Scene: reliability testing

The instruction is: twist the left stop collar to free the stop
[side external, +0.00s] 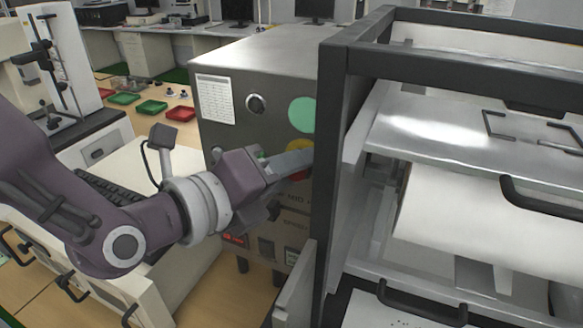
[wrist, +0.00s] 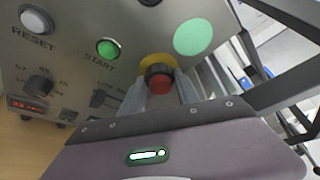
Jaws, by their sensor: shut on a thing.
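The stop is a red button (wrist: 160,84) with a dark collar (wrist: 158,70) on a yellow disc (wrist: 150,60), on the grey panel of a metal cabinet (side external: 270,65). My gripper (wrist: 161,88) is shut on the stop collar, one finger on each side, as the wrist view shows. In the side view, my gripper (side external: 300,160) reaches the panel from the left, and its fingertips are close to a dark post. The sides of the collar are hidden by the fingers.
A green start button (wrist: 107,47), a white reset button (wrist: 35,20) and a black knob (wrist: 40,85) are on the same panel. A pale green disc (wrist: 193,36) is beside the stop. A dark frame post (side external: 330,150) stands close on the right.

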